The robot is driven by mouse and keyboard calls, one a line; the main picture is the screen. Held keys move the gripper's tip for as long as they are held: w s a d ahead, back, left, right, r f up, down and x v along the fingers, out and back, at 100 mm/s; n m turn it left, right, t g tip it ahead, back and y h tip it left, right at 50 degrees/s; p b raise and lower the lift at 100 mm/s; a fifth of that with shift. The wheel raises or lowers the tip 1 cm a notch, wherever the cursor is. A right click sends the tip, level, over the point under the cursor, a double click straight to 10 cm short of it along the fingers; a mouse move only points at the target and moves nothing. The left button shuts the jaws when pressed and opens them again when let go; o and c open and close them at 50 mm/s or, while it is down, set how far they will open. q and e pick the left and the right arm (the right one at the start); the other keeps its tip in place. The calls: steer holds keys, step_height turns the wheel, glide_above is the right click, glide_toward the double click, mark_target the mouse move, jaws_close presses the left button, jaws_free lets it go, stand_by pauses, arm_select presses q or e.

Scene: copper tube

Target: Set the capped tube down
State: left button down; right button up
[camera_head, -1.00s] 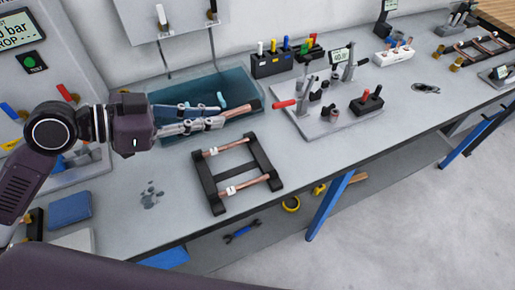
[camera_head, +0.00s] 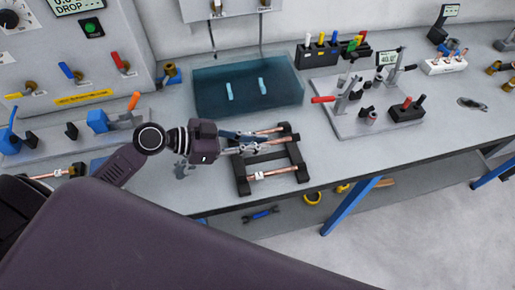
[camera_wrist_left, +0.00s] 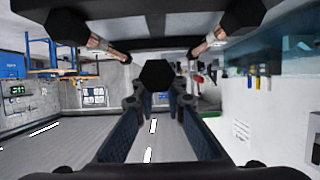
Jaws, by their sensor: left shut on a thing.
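My left gripper (camera_head: 262,142) reaches in from the left over the dark rack (camera_head: 243,182), at its left and far part. It is shut on the capped tube, of which little can be told apart from the fingers and the rack. A copper tube (camera_head: 270,174) with a white fitting lies across the near part of the rack. Another copper tube (camera_head: 270,131) shows along the far part, partly behind the gripper. In the left wrist view a black hexagonal end (camera_wrist_left: 157,73) sits between the fingertips, with copper tubes to left (camera_wrist_left: 95,40) and right (camera_wrist_left: 210,40). My right gripper is out of view.
A teal water basin (camera_head: 205,102) with two pale blue pieces stands behind the rack. A clamp plate (camera_head: 345,122) with a red handle is to the right. The bench's front edge runs close below the rack. A test panel (camera_head: 60,50) stands at left.

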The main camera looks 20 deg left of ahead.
arm_select(q)
steer(key=shift+f, duration=1.9)
steer(key=shift+f, duration=0.2)
steer(key=c, duration=2)
jaws_free()
steer(key=shift+r, duration=0.1)
steer(key=shift+r, duration=0.1)
